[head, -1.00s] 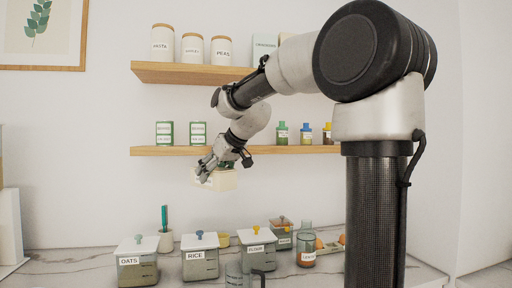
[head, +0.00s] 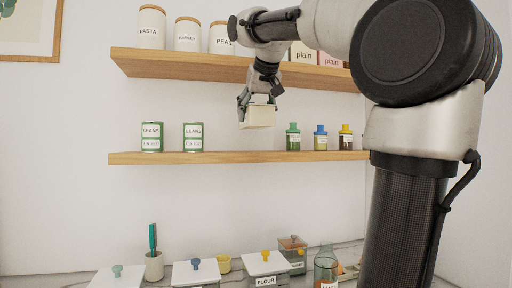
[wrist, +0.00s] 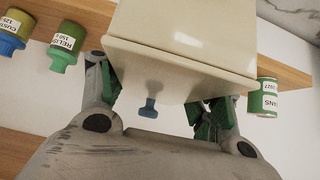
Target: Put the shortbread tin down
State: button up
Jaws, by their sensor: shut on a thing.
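My gripper (head: 258,98) is shut on a cream box-shaped tin (head: 259,117), with no readable label in view. In the wrist view the tin (wrist: 185,45) fills the top middle, with green-padded fingers on both sides. A small blue knob (wrist: 148,108) shows on its side facing my gripper. How far the tin is from the shelf in depth is hard to tell.
Two green bean cans (head: 192,137) stand left on the lower shelf; green, blue and yellow-capped bottles (head: 320,138) stand right. The upper shelf (head: 200,66) with canisters (head: 187,34) is close above. Lidded jars (head: 196,272) stand on the counter below.

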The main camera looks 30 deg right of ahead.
jog(key=w+d, duration=0.3)
jog(key=w, duration=0.6)
jog(key=w+d, duration=0.2)
jog(key=w, duration=0.7)
notch_tip(320, 180, down, 7)
jog(key=shift+s+r, duration=0.1)
jog(key=shift+r, duration=0.05)
jog(key=shift+w+f, duration=0.2)
jog(key=shift+d, duration=0.1)
jog(key=shift+f, duration=0.15)
jog(key=o, duration=1.2)
